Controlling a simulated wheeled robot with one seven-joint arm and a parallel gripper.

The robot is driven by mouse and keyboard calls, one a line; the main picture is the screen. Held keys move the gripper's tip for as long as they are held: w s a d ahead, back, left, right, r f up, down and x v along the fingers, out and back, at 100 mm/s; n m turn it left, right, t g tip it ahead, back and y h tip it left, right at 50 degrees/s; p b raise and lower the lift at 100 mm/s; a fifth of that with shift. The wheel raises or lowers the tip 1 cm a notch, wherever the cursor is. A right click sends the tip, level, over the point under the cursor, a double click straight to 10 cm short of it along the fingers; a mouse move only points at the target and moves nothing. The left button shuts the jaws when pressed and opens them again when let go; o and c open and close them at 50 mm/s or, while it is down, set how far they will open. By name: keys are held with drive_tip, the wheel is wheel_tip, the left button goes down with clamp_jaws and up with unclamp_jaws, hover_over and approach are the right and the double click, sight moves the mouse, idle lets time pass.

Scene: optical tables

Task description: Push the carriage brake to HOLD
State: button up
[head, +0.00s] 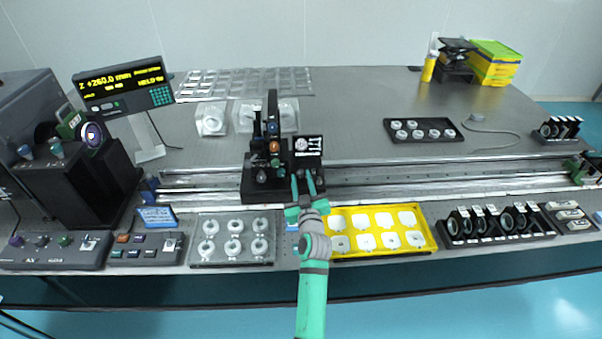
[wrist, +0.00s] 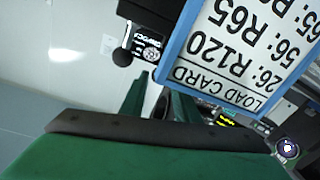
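The black carriage (head: 262,180) sits on the long rail, with an upright stack of small knobs and parts on it. A black plate with white marks (head: 308,145) stands at its right side. In the wrist view a black ball-ended lever (wrist: 123,57) sits beside a small black plate with white lettering (wrist: 148,50); it looks like the brake, but I cannot read its setting. My green gripper (head: 303,183) is at the carriage's front right, fingers apart, nothing between them. In the wrist view my gripper (wrist: 158,100) is below the lever, apart from it.
A blue-framed load card (wrist: 228,55) fills the wrist view's upper right, close to the fingers. A tray of rings (head: 233,240) and a yellow tray (head: 432,240) flank my arm. Lens holders (head: 497,228) stand farther right. The rail (head: 420,178) is clear right of the carriage.

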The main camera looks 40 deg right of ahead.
sight(302, 175)
drive_tip(key=shift+x, duration=1.9)
drive_tip(key=shift+s+d, duration=0.1)
drive_tip(key=shift+d, duration=0.05)
drive_tip(key=shift+c, duration=0.4)
clamp_jaws()
